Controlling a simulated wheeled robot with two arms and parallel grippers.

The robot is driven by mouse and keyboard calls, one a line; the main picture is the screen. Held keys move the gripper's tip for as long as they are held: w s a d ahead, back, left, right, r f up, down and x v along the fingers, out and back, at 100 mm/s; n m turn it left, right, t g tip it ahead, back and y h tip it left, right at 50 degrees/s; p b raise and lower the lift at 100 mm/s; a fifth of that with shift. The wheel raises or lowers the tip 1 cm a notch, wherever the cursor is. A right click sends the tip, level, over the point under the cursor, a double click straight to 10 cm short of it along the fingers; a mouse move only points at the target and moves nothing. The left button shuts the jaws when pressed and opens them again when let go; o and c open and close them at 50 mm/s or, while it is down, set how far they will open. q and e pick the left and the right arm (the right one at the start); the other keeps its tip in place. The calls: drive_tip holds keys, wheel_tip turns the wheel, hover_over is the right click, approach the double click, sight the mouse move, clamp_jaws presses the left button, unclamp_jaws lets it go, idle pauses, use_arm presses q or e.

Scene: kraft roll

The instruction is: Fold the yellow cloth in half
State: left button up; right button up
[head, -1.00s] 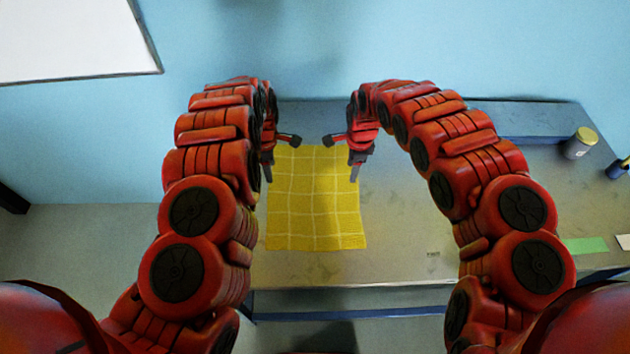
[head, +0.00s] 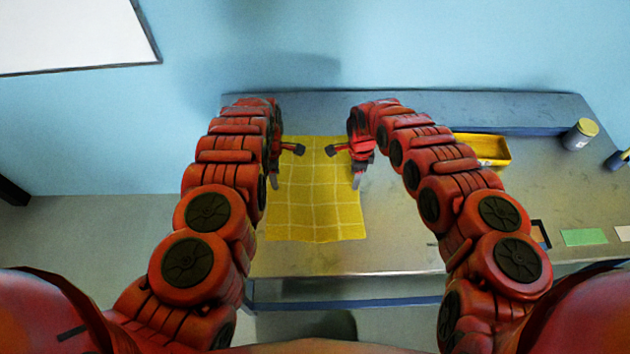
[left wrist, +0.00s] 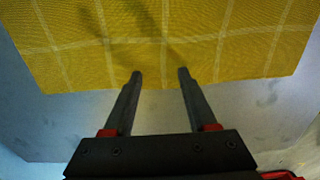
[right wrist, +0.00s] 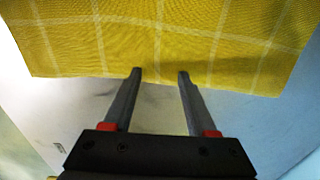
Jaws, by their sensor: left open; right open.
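The yellow cloth (head: 312,205) with pale grid lines lies spread out on the table, looking flat with a slightly wavy near edge. My left gripper (head: 274,181) is at the cloth's left side and my right gripper (head: 357,180) at its right side, both toward the far half. In the left wrist view, the open fingers (left wrist: 160,74) point at a cloth edge (left wrist: 230,50), with nothing between them. In the right wrist view, the open fingers (right wrist: 160,75) likewise reach a cloth edge (right wrist: 90,40). Whether the fingertips touch the cloth is unclear.
A yellow bin (head: 490,150) stands behind my right arm. A yellow-lidded jar (head: 580,134), a green card (head: 584,237) and a pale card (head: 623,233) are farther right.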

use_arm(q)
drive_tip(key=shift+f+b, duration=0.3)
use_arm(e)
drive_tip(key=shift+f, duration=0.3)
use_arm(q)
drive_tip(key=shift+r, duration=0.15)
drive_tip(key=shift+c, duration=0.5)
use_arm(e)
drive_tip(key=shift+r, duration=0.15)
drive_tip(key=shift+c, duration=0.5)
use_arm(q)
clamp_jaws()
use_arm(e)
clamp_jaws()
use_arm(q)
drive_tip(key=shift+s, duration=0.1)
